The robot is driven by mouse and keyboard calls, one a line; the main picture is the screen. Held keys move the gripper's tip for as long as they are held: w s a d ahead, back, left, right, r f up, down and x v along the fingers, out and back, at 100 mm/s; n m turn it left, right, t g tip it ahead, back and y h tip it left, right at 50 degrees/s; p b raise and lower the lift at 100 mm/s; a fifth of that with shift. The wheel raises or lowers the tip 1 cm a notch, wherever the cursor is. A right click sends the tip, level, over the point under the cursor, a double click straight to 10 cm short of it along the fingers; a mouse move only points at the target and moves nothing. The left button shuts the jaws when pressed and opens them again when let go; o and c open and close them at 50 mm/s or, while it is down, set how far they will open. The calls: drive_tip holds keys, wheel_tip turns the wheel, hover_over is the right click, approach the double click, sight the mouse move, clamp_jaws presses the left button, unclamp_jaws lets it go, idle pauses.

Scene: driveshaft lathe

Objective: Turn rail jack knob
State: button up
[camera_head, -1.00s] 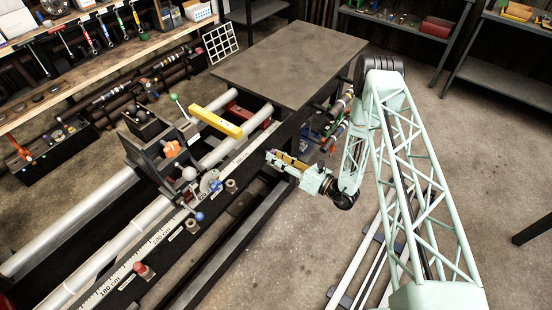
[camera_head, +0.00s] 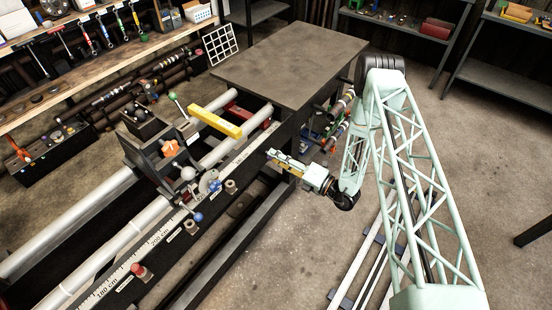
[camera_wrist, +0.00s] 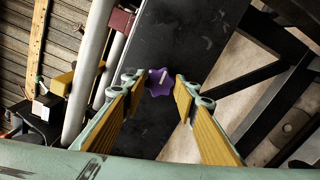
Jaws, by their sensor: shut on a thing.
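A purple lobed knob (camera_wrist: 160,82) with a pale bar-shaped mark on its face shows in the wrist view, against a dark flat part of the lathe. My gripper (camera_wrist: 157,84) has its two yellow-lined fingers on either side of the knob, closed on it; the exact contact is hard to see. In the head view my gripper (camera_head: 270,154) reaches left to the side of the lathe bed, below the near corner of the dark table plate. The knob cannot be made out there.
The lathe's silver rails (camera_head: 100,225), a yellow block (camera_head: 214,121) and a scale strip (camera_head: 130,270) with small knobs lie left of my gripper. The grey table plate (camera_head: 290,62) is above it. Dark frame beams (camera_wrist: 270,90) stand at right in the wrist view.

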drive_tip(key=shift+m, duration=1.1)
drive_tip(key=o, duration=0.8)
drive_tip(key=shift+o, duration=0.2)
drive_tip(key=shift+s+d, duration=0.1)
drive_tip(key=shift+d, duration=0.05)
drive_tip(key=v, duration=1.1)
drive_tip(key=shift+s+d, duration=0.2)
drive_tip(key=shift+d, duration=0.05)
